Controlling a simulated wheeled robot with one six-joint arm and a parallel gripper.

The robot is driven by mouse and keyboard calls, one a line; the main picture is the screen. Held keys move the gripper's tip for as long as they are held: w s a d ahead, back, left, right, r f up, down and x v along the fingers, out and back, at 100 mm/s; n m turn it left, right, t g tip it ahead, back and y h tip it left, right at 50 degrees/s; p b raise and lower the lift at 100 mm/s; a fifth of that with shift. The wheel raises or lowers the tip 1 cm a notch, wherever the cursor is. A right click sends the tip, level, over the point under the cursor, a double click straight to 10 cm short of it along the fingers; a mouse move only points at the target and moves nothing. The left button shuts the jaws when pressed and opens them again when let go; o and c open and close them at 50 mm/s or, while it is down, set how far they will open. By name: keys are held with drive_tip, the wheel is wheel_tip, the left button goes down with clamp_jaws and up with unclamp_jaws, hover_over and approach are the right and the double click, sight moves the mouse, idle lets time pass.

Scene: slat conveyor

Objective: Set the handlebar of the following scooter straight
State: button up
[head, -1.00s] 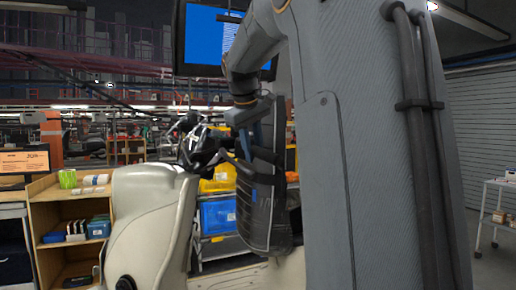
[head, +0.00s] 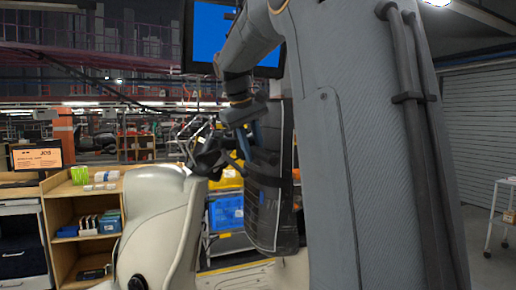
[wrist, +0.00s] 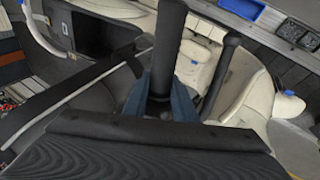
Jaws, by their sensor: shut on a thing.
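The cream scooter (head: 160,215) stands left of centre in the head view, its front body toward me. Its dark handlebar (head: 208,160) sits above the front body, partly hidden by my arm; I cannot tell its exact angle. In the wrist view a black handlebar grip (wrist: 167,40) runs up between the blue fingers of my gripper (wrist: 160,98), which is shut on it. A second, thinner black bar (wrist: 221,75) stands to its right, apart from the fingers.
A wooden shelf (head: 62,215) with small boxes stands left of the scooter. Blue (head: 226,212) and yellow bins are on a rack behind it. A tall dark padded panel (head: 268,190) stands close to my wrist. A blue screen hangs above. A white cart (head: 497,225) is at the far right.

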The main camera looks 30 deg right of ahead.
drive_tip(key=shift+a+r, duration=0.2)
drive_tip(key=shift+a+r+m+p, duration=0.35)
drive_tip(key=shift+a+p, duration=0.2)
drive_tip(key=shift+p, duration=0.35)
drive_tip(key=shift+w+a+r+m+g, duration=0.1)
drive_tip(key=shift+a+r+m+g, duration=0.15)
drive_tip(key=shift+a+g, duration=0.35)
drive_tip(key=shift+a, duration=0.1)
drive_tip(key=shift+w+a+r+m+g, duration=0.15)
drive_tip(key=shift+a+r+m+g, duration=0.15)
drive_tip(key=shift+a, duration=0.3)
drive_tip(key=shift+w+a+r+m+g, duration=0.1)
drive_tip(key=shift+a+r+m, duration=0.1)
drive_tip(key=shift+a+r, duration=0.3)
drive_tip(key=shift+a+f, duration=0.1)
drive_tip(key=shift+f, duration=0.05)
drive_tip(key=o, duration=1.2)
drive_tip(key=shift+c, duration=0.2)
